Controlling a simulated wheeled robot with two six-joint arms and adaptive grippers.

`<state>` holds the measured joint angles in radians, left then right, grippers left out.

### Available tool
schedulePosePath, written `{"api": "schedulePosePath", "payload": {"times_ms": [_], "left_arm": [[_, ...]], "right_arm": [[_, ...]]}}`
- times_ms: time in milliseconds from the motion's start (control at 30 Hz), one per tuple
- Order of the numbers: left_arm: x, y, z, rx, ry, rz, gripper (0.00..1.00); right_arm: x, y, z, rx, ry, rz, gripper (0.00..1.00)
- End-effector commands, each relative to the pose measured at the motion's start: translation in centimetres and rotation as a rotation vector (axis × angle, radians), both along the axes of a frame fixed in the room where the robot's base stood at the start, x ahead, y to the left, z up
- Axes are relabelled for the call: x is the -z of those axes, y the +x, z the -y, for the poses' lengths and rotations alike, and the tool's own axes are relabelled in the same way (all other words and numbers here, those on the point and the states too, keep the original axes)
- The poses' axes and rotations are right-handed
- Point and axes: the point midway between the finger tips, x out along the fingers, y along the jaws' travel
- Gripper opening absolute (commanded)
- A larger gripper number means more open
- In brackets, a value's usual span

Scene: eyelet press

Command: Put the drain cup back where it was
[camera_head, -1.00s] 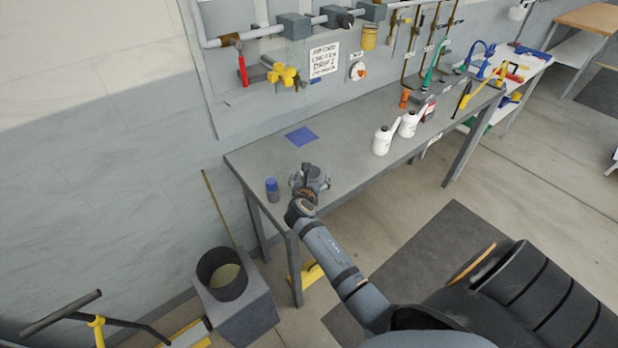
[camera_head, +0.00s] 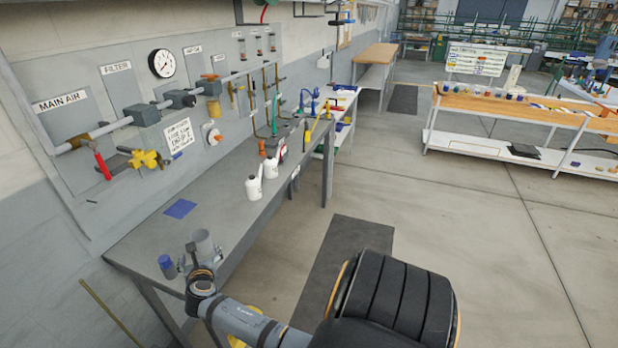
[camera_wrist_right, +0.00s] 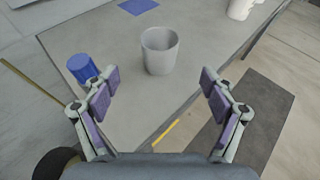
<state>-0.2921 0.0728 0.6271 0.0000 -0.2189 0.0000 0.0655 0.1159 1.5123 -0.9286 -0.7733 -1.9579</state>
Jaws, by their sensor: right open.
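A light grey, open-topped cup, which I take to be the drain cup (camera_head: 204,243), stands upright near the front end of the grey workbench (camera_head: 225,211). In the right wrist view the cup (camera_wrist_right: 160,52) stands ahead of and between the fingertips, apart from both pads. My right gripper (camera_head: 198,261) is open and empty, low over the bench end beside the cup; in the wrist view its two fingers (camera_wrist_right: 160,80) are spread wide. My left gripper is in neither view.
A blue-capped container (camera_head: 168,267) stands left of the cup, close to my right gripper. A blue square (camera_head: 180,209) lies farther back. White bottles (camera_head: 254,189) stand along the bench. The wall panel has pipes and a yellow valve (camera_head: 143,159). Bench between is clear.

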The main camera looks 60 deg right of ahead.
Motion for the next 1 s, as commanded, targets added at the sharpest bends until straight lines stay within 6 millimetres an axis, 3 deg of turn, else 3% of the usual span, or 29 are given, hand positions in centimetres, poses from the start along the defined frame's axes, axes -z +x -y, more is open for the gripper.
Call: {"api": "schedulePosePath", "payload": {"times_ms": [167,333,400,467,533,667,767,867,900,967,1000], "left_arm": [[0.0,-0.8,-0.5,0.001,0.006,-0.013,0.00],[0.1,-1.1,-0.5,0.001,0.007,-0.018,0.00],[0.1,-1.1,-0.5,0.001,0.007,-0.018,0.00],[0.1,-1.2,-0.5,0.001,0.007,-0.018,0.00],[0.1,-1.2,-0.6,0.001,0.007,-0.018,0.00],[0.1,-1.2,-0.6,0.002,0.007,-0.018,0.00],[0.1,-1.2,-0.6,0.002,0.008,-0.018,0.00],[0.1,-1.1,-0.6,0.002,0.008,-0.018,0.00],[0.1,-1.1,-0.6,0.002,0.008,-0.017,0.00],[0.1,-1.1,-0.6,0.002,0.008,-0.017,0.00],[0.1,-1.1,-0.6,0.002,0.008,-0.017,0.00]], "right_arm": [[-1.5,0.2,-2.7,0.012,0.308,0.230,0.85],[-3.7,0.0,-6.9,0.052,0.837,0.535,0.85],[-3.5,-0.4,-8.3,0.087,1.046,0.615,0.85],[-2.2,-1.0,-9.3,0.142,1.221,0.656,0.85],[2.0,-2.3,-10.0,0.255,1.400,0.658,0.85],[10.1,-5.4,-10.4,0.456,1.544,0.608,0.85],[17.2,-9.3,-10.4,0.643,1.611,0.559,0.85],[24.8,-15.3,-10.5,0.884,1.662,0.518,0.85],[27.9,-18.5,-10.6,1.001,1.675,0.506,0.85],[32.3,-24.0,-10.7,1.186,1.679,0.496,0.85],[34.8,-27.8,-10.7,1.309,1.672,0.499,0.85]]}}
